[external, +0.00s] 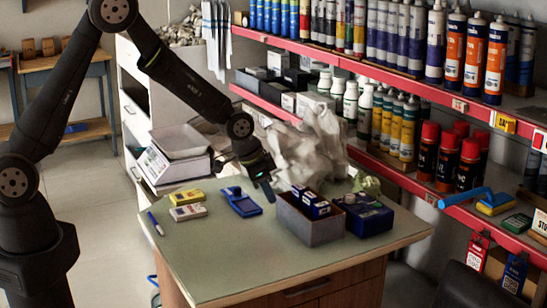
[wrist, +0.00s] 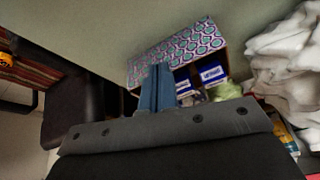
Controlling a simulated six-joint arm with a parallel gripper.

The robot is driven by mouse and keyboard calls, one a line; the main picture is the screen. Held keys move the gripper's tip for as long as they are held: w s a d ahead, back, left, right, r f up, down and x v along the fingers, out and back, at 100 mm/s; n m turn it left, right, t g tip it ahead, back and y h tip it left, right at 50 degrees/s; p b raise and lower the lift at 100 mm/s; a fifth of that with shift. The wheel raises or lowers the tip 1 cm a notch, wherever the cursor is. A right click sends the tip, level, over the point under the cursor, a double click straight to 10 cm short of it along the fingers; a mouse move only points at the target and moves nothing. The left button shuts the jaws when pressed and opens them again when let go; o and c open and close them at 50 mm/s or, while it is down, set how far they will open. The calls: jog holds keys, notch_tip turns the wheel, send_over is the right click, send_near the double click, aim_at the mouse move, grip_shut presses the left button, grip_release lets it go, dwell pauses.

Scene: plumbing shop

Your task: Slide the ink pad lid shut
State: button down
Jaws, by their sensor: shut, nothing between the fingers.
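The ink pad (external: 241,203) looks like a small flat blue case on the green tabletop, left of centre in the external view. Its lid (external: 232,192) seems to be the raised blue part at its far end, but the detail is too small to tell how far open it is. My gripper (external: 268,190) is shut and empty, just right of the ink pad and above the table, apart from it as far as I can see. In the wrist view my gripper's fingers (wrist: 157,88) are together. The ink pad does not show in the wrist view.
An open box (external: 310,226) with blue cartons stands right of my gripper; its patterned side (wrist: 180,50) shows in the wrist view. A dark blue box (external: 364,216) stands beyond it. Yellow packs (external: 187,205) and a pen (external: 156,223) lie left. The front tabletop (external: 225,262) is clear.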

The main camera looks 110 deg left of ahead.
jog(key=s+a+n, duration=0.2)
jog(key=s+a, duration=0.5)
jog(key=a, duration=0.3)
jog(key=n+g+y, duration=0.1)
jog(key=n, duration=0.1)
send_over(235, 189)
jog(key=s+a, duration=0.2)
jog(key=a, duration=0.2)
jog(key=shift+s+d+f, duration=0.1)
jog(key=shift+d+f, duration=0.05)
jog(key=shift+f, duration=2.1)
jog(key=shift+d+f, duration=0.15)
jog(key=shift+f, duration=2.05)
